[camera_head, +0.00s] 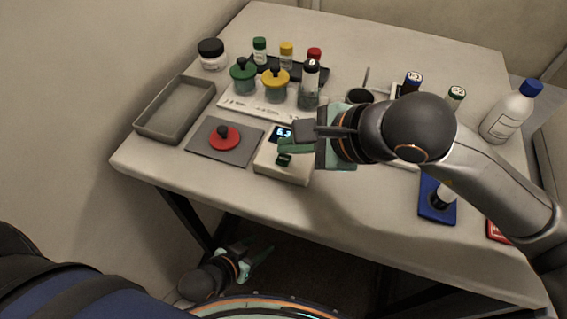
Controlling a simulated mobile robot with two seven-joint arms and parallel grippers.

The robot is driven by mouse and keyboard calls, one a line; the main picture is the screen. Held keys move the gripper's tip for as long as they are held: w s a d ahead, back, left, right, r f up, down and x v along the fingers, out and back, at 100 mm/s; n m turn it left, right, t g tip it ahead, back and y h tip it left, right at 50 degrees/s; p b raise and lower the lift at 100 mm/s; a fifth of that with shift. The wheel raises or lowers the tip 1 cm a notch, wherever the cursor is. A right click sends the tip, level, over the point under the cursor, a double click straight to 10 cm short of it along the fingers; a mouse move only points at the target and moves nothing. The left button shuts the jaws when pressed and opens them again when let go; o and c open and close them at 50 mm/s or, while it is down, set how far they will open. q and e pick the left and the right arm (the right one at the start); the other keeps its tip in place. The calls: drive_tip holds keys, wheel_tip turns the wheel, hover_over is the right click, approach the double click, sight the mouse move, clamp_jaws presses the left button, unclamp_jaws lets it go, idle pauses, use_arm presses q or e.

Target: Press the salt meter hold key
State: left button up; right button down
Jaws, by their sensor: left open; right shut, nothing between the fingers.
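The salt meter is a small white box (290,174) near the front edge of the table, with a lit dark display (281,133) at its back. A small dark key (284,159) shows on its top face in front of the display. My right gripper (284,146) is shut and empty, reaching in from the right above the meter. Its fingers hide part of the meter's top between display and key. I cannot tell whether the fingertips touch the meter. My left gripper (259,251) is open and empty, low down below the table's front edge.
Left of the meter, a grey plate (246,150) carries a red disc with a black knob (224,136). A grey tray (148,122) stands farther left. Lidded jars and bottles (276,84) stand behind. A blue stand (437,210) and white bottle (507,115) are at right.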

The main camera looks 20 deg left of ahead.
use_arm(q)
drive_tip(key=shift+w+d+r, duration=0.1)
drive_tip(key=shift+w+r, duration=0.2)
drive_tip(key=shift+w, duration=0.1)
drive_tip(key=shift+s+f, duration=0.2)
drive_tip(key=shift+f, duration=0.1)
idle(0.6)
use_arm(e)
drive_tip(key=shift+f, duration=0.15)
idle(0.6)
use_arm(q)
drive_tip(key=shift+f+b, duration=0.75)
drive_tip(key=shift+b, duration=0.05)
use_arm(e)
drive_tip(key=shift+f, duration=0.35)
use_arm(q)
drive_tip(key=shift+f+b, duration=0.55)
drive_tip(key=shift+f, duration=0.1)
use_arm(e)
drive_tip(key=shift+f, duration=0.4)
use_arm(q)
drive_tip(key=shift+r, duration=0.25)
use_arm(e)
drive_tip(key=shift+r, duration=0.8)
